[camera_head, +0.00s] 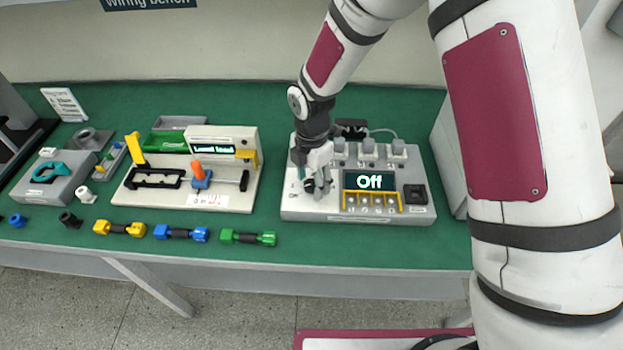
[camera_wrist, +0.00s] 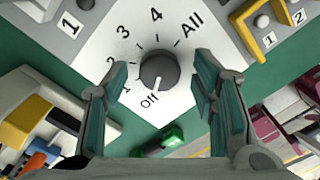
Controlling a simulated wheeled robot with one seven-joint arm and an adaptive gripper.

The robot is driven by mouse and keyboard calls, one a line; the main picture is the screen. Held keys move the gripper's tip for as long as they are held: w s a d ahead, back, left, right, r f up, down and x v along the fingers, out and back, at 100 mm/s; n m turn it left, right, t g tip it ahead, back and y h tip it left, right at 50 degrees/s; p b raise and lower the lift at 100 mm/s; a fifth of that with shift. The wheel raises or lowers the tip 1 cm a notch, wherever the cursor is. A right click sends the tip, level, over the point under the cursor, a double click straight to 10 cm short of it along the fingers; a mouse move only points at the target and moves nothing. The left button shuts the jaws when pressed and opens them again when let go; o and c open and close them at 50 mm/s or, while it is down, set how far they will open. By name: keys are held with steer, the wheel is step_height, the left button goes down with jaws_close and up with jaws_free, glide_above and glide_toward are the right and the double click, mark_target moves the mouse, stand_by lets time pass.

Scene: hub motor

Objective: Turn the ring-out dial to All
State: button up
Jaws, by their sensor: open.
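The ring-out dial (camera_wrist: 160,70) is a dark round knob on a white plate marked Off, 1, 2, 3, 4 and All. A white pointer line on its lower side faces Off. In the head view the dial (camera_head: 309,186) sits at the left end of the grey tester box (camera_head: 300,212), partly hidden by my gripper. The tester's screen (camera_head: 370,181) reads "Off". My gripper (camera_head: 322,190) is over the dial and points down. In the wrist view my gripper (camera_wrist: 160,95) is open, with one teal-padded finger on each side of the dial and gaps between them and the knob.
A white fixture (camera_head: 240,195) with a screen stands to the left. Yellow, blue and green connectors (camera_head: 248,237) lie along the front of the green bench.

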steer(key=shift+c, duration=0.4)
steer(key=c, duration=1.1)
